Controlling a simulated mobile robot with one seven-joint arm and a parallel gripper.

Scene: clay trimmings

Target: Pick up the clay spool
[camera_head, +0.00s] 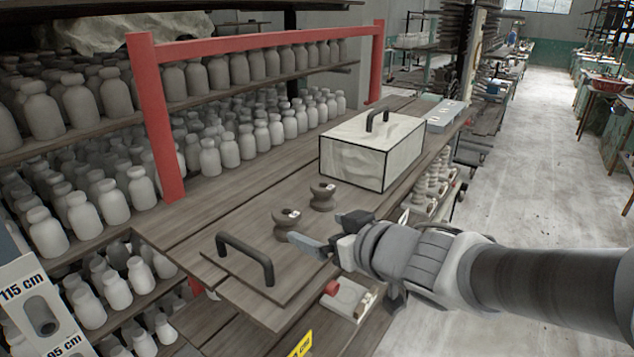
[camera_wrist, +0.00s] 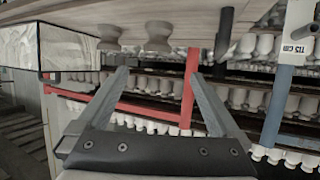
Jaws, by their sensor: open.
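Two dark grey-brown spools with flared ends stand upright on the wooden bench. The nearer clay spool (camera_head: 286,224) is left of the farther clay spool (camera_head: 322,197). Each has a small pale patch on top. Both also show at the top of the wrist view, one spool (camera_wrist: 158,37) right of the other spool (camera_wrist: 110,36). My gripper (camera_head: 320,232) reaches in from the right, close beside the nearer spool. Its fingers are spread and empty; in the wrist view the gap between the fingertips (camera_wrist: 160,76) holds nothing.
A white box (camera_head: 358,158) with dark edges and a top handle stands behind the spools. A board with a black handle (camera_head: 245,258) lies in front-left. A red frame (camera_head: 153,120) and shelves of pale bottles (camera_head: 210,158) line the left. The bench between is mostly bare.

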